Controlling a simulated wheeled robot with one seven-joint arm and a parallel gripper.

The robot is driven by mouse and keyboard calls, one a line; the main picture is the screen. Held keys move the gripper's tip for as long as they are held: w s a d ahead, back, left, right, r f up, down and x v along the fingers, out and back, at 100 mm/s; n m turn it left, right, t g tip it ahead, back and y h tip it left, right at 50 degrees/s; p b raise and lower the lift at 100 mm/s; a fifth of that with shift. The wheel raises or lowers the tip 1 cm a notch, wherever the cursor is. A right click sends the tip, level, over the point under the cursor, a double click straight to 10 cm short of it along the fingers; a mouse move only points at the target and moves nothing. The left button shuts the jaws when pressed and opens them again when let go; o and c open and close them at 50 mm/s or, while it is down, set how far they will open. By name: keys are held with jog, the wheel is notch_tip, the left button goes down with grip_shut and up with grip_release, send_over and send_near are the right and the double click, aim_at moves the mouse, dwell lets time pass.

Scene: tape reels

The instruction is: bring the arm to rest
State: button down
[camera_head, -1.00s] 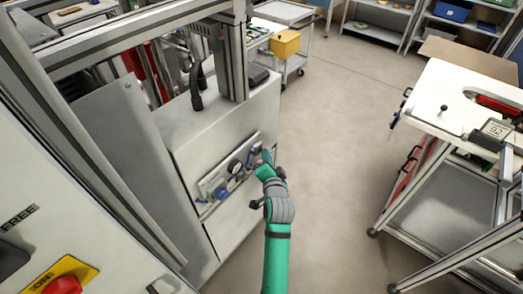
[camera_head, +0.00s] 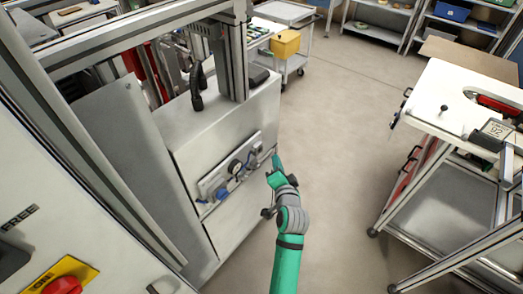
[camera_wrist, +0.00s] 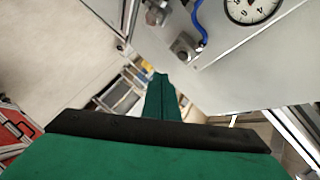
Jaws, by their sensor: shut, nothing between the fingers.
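My gripper (camera_head: 276,163) is at the end of my green and grey arm, in front of the grey machine cabinet (camera_head: 235,210). It is to the right of the panel with a gauge and blue fittings (camera_head: 230,175), apart from it. In the wrist view my green gripper fingers (camera_wrist: 161,98) are together with nothing between them. The gauge (camera_wrist: 250,8) and a blue hose (camera_wrist: 196,22) show at the top of that view.
A white-topped workbench cart (camera_head: 460,110) stands at the right. A cart with a yellow box (camera_head: 285,43) is at the back, near shelves (camera_head: 460,22). A red knob (camera_head: 63,286) is on the near left panel. The floor (camera_head: 335,150) between is clear.

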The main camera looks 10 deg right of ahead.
jog(key=shift+s+d, duration=0.5)
jog(key=shift+s, duration=0.1)
jog(key=s+a+f+n, duration=0.2)
jog(key=s+a+f, duration=0.4)
jog(key=s, duration=0.5)
jog(key=s+a+f+n, duration=0.2)
jog(key=s+a+f, duration=0.2)
jog(key=s+a, duration=0.45)
jog(key=s+a+r+n, duration=0.1)
jog(key=s+r+n, duration=0.1)
jog(key=s, duration=0.5)
jog(key=s+a+r+n+y, duration=0.1)
jog(key=s+a+r+n, duration=0.1)
jog(key=s, duration=0.6)
jog(key=s+a+r+n, duration=0.2)
jog(key=s+r+n, duration=0.1)
jog(key=s, duration=0.5)
jog(key=shift+s+a+r+n+y, duration=0.2)
jog(key=shift+r+n+y, duration=0.1)
jog(key=shift+n, duration=0.6)
